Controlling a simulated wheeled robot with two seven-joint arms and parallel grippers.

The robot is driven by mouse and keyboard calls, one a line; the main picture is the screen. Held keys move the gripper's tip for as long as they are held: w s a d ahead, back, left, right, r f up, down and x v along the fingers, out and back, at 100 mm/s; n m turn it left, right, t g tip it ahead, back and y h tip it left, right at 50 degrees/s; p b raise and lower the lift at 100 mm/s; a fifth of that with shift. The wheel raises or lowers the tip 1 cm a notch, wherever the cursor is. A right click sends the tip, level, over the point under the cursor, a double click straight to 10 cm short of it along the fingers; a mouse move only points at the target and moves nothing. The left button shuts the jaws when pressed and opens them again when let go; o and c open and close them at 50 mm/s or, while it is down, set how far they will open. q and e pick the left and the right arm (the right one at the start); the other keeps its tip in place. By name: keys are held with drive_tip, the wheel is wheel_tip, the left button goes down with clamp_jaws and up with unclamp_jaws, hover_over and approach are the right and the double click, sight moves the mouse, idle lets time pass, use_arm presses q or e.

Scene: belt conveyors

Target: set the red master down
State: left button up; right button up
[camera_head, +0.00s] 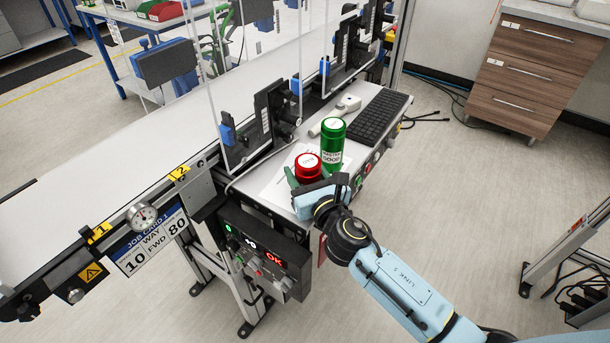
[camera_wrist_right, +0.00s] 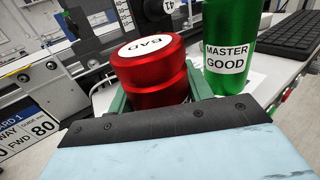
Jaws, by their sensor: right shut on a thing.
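The red master (camera_head: 308,166) is a short red cylinder with a white top label; in the right wrist view (camera_wrist_right: 150,72) the label reads "BAD". My right gripper (camera_head: 304,178) is shut on it, with green fingers on either side of its lower part. It is slightly tilted in the wrist view. Its bottom is hidden by my gripper, so I cannot tell whether it touches the shelf. The green master (camera_head: 332,146), labelled "MASTER GOOD", stands upright close beside it on the right; it also shows in the wrist view (camera_wrist_right: 229,40). My left gripper is not in view.
The narrow side shelf (camera_head: 262,185) holds paper sheets, a white handheld device (camera_head: 347,104) and a black keyboard (camera_head: 378,117). The belt conveyor (camera_head: 110,125) runs behind it, with black sensor brackets (camera_head: 262,125) along its edge. A control box with "OK" (camera_head: 265,255) hangs below.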

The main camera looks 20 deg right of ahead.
drive_tip(key=shift+r, duration=0.15)
drive_tip(key=o, duration=0.7)
drive_tip(key=shift+f, duration=0.3)
drive_tip(key=o, duration=0.5)
drive_tip(key=shift+r, duration=0.1)
drive_tip(key=shift+r, duration=0.15)
drive_tip(key=shift+s, duration=0.25)
drive_tip(key=s+d, duration=0.1)
drive_tip(key=s, duration=1)
drive_tip(key=shift+s+d, duration=0.2)
drive_tip(key=shift+s, duration=0.05)
